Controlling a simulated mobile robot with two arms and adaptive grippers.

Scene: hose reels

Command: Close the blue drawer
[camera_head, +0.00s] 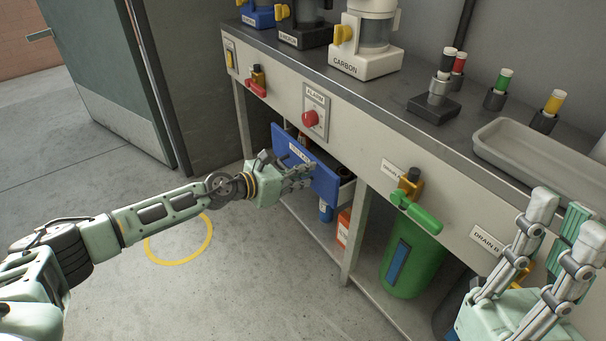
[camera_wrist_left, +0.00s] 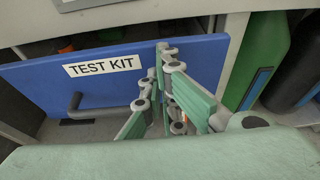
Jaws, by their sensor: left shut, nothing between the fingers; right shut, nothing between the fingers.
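The blue drawer (camera_head: 323,186) under the bench stands pulled out, with part of its inside showing behind the front panel. Its front (camera_wrist_left: 205,55) carries a "TEST KIT" label (camera_wrist_left: 104,66) and a dark handle (camera_wrist_left: 90,106) in the left wrist view. My left gripper (camera_head: 308,171) is shut and empty, right in front of the drawer's face, over its right part in the wrist view (camera_wrist_left: 166,60). I cannot tell if the fingertips touch the panel. My right gripper (camera_head: 562,212) is shut and empty near the bench's right front, away from the drawer.
A red alarm button (camera_head: 310,119) sits on the bench front above the drawer. A green valve handle (camera_head: 416,212) and green cylinder (camera_head: 411,260) are to the right. A grey tray (camera_head: 540,155) is on the benchtop. Floor is clear around the yellow ring (camera_head: 207,243).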

